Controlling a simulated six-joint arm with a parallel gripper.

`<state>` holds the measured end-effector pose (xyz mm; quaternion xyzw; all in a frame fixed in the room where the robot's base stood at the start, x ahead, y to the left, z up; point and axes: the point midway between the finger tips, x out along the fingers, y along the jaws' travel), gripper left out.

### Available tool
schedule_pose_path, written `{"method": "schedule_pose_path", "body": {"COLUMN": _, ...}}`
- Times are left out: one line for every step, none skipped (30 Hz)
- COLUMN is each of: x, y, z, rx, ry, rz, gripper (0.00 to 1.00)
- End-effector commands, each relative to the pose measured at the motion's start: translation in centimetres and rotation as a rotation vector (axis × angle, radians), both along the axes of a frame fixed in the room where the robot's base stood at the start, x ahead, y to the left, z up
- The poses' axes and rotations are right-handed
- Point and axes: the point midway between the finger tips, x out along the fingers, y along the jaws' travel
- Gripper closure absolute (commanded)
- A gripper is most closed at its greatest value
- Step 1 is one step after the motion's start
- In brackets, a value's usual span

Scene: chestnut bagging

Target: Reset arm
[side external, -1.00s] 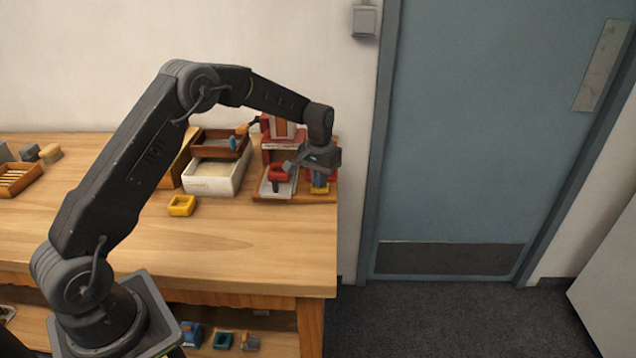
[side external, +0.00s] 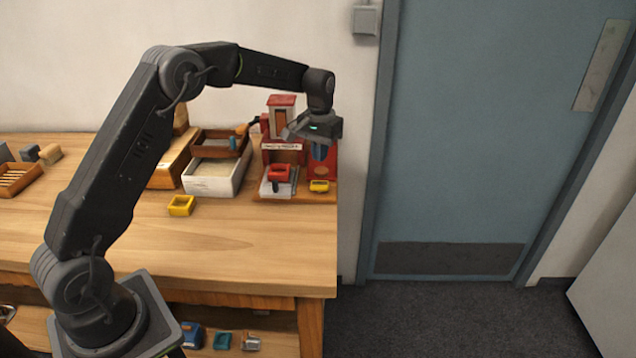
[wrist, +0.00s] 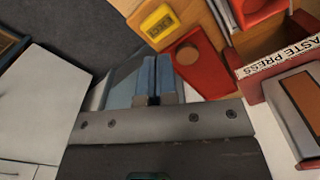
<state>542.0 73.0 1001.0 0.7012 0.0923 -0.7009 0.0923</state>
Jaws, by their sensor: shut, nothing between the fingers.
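My gripper (side external: 320,156) hangs from the raised arm at the right end of the bench, fingers pointing down. Its blue fingers are shut with nothing between them, and they also show in the wrist view (wrist: 153,98). The gripper is in front of the red press station (side external: 283,156) and above a small yellow block-like piece (side external: 319,186). The yellow piece (wrist: 159,22) is clear of the fingers in the wrist view. A red panel with an orange disc (wrist: 203,72) lies just beyond the fingertips in that view.
A red-handled tool (side external: 279,173) sits on the station's pale tray. A white bin (side external: 212,184), a brown tray (side external: 219,153) and a yellow frame (side external: 181,205) are to the left. The front of the wooden bench (side external: 225,245) is clear. A blue door (side external: 470,130) stands right.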

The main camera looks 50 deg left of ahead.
Motion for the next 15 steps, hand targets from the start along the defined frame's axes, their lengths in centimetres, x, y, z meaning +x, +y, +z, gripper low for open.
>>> {"method": "schedule_pose_path", "body": {"x": 0.0, "y": 0.0, "z": 0.0, "rx": 0.0, "ry": 0.0, "rz": 0.0, "gripper": 1.0}}
{"method": "schedule_pose_path", "body": {"x": 0.0, "y": 0.0, "z": 0.0, "rx": 0.0, "ry": 0.0, "rz": 0.0, "gripper": 1.0}}
{"method": "schedule_pose_path", "body": {"x": 0.0, "y": 0.0, "z": 0.0, "rx": 0.0, "ry": 0.0, "rz": 0.0, "gripper": 1.0}}
{"method": "schedule_pose_path", "body": {"x": 0.0, "y": 0.0, "z": 0.0, "rx": 0.0, "ry": 0.0, "rz": 0.0, "gripper": 1.0}}
{"method": "schedule_pose_path", "body": {"x": 0.0, "y": 0.0, "z": 0.0, "rx": 0.0, "ry": 0.0, "rz": 0.0, "gripper": 1.0}}
{"method": "schedule_pose_path", "body": {"x": 0.0, "y": 0.0, "z": 0.0, "rx": 0.0, "ry": 0.0, "rz": 0.0, "gripper": 1.0}}
{"method": "schedule_pose_path", "body": {"x": -0.1, "y": -0.1, "z": 0.2, "rx": 0.001, "ry": -0.002, "rz": -0.001, "gripper": 1.0}}
{"method": "schedule_pose_path", "body": {"x": -0.2, "y": -0.2, "z": 0.4, "rx": 0.001, "ry": -0.005, "rz": -0.002, "gripper": 1.0}}
{"method": "schedule_pose_path", "body": {"x": -0.4, "y": -0.3, "z": 0.9, "rx": 0.002, "ry": -0.011, "rz": -0.005, "gripper": 1.0}}
{"method": "schedule_pose_path", "body": {"x": -0.6, "y": -0.6, "z": 1.4, "rx": 0.003, "ry": -0.017, "rz": -0.009, "gripper": 1.0}}
{"method": "schedule_pose_path", "body": {"x": -1.0, "y": -0.8, "z": 2.0, "rx": 0.005, "ry": -0.023, "rz": -0.013, "gripper": 1.0}}
{"method": "schedule_pose_path", "body": {"x": -1.6, "y": -1.3, "z": 3.1, "rx": 0.008, "ry": -0.036, "rz": -0.019, "gripper": 1.0}}
{"method": "schedule_pose_path", "body": {"x": -2.1, "y": -1.6, "z": 4.0, "rx": 0.01, "ry": -0.048, "rz": -0.025, "gripper": 1.0}}
{"method": "schedule_pose_path", "body": {"x": -2.8, "y": -2.1, "z": 4.9, "rx": 0.013, "ry": -0.062, "rz": -0.032, "gripper": 1.0}}
{"method": "schedule_pose_path", "body": {"x": -3.8, "y": -2.7, "z": 6.3, "rx": 0.016, "ry": -0.08, "rz": -0.042, "gripper": 1.0}}
